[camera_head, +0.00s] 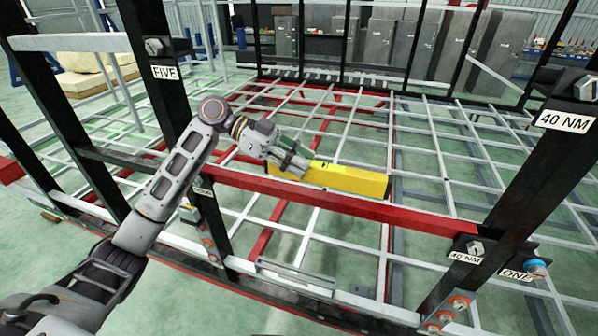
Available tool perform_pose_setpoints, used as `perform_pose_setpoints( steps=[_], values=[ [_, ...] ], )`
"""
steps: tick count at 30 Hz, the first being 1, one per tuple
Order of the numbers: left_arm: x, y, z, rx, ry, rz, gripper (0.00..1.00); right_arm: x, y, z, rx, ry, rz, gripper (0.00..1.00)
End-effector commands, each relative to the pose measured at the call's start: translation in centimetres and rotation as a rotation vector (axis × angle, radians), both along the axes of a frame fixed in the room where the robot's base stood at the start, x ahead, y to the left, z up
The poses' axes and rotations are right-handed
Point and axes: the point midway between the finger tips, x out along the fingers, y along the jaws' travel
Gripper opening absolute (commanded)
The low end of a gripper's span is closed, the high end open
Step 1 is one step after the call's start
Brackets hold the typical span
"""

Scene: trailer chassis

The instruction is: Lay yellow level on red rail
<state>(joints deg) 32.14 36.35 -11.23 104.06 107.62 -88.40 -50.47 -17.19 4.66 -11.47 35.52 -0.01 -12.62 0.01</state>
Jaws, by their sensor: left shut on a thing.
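The yellow level (345,181) is a long yellow bar just above and behind the near red rail (350,204). Its long side runs nearly parallel to the rail. I cannot tell whether its underside touches the rail. The red rail runs from the post marked FIVE at the left to the bracket marked 40 NM at the right. My right gripper is not in view.
A silver grid (450,150) spreads behind the rail. Grey cabinets (385,50) stand at the back. The rail's right part is bare.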

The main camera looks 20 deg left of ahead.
Motion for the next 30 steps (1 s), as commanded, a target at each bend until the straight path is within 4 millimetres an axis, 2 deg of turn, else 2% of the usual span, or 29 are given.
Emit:
perform_pose_setpoints(
  steps=[10, 21, 30],
  values=[
    [0.0, 0.0, -0.2, -0.001, 0.0, 0.001, 0.0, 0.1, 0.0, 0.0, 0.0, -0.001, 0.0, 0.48],
    [0.0, 0.0, -3.3, -0.001, 0.001, 0.001, 0.0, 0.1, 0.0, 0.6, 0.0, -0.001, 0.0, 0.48],
    [0.0, 0.0, -3.7, -0.001, -0.001, 0.001, 0.0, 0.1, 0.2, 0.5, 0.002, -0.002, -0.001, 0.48]
  ],
)
